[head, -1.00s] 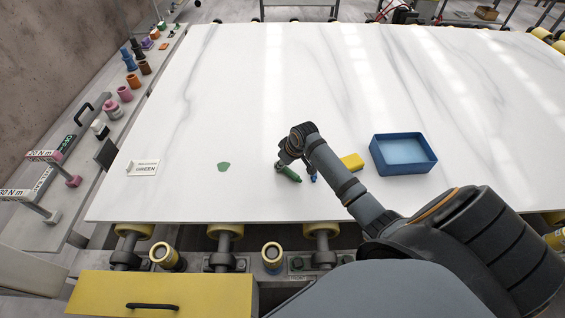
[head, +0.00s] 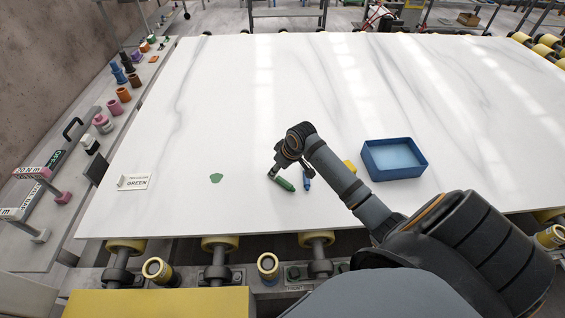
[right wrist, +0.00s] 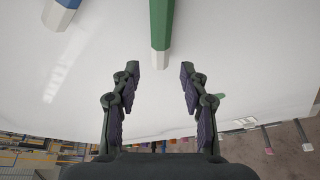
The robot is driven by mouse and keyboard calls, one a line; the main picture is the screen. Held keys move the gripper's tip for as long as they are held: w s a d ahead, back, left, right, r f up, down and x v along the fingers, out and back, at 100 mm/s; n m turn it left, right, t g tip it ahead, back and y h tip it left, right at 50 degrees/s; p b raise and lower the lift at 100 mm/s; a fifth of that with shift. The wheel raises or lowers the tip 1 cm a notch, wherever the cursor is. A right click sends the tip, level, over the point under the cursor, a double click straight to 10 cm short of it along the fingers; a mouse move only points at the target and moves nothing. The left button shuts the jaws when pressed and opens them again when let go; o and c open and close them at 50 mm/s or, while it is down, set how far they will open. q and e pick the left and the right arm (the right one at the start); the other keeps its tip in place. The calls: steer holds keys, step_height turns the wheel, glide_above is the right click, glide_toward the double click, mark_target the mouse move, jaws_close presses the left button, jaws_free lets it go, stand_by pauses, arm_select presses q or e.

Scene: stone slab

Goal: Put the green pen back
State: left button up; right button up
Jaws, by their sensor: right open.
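A green pen (head: 284,184) lies on the white marble slab, near the front edge. My right gripper (head: 275,172) is close above it in the head view. In the right wrist view the fingers (right wrist: 160,71) are spread open and empty. There the green pen (right wrist: 161,22) points its white end towards the gap, just beyond the fingertips. A green ink patch (head: 216,178) is on the slab to the left. A small white card reading GREEN (head: 133,182) stands farther left. My left gripper is out of view.
A blue pen (head: 307,183) lies right of the green pen; it also shows in the right wrist view (right wrist: 61,13). A yellow object (head: 350,166) is partly hidden by my arm. A blue tray (head: 420,168) sits farther right. The slab behind is clear.

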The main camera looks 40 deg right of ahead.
mark_target(285, 182)
steer(key=v, duration=0.7)
steer(key=shift+r, duration=0.3)
steer(key=shift+s, duration=0.15)
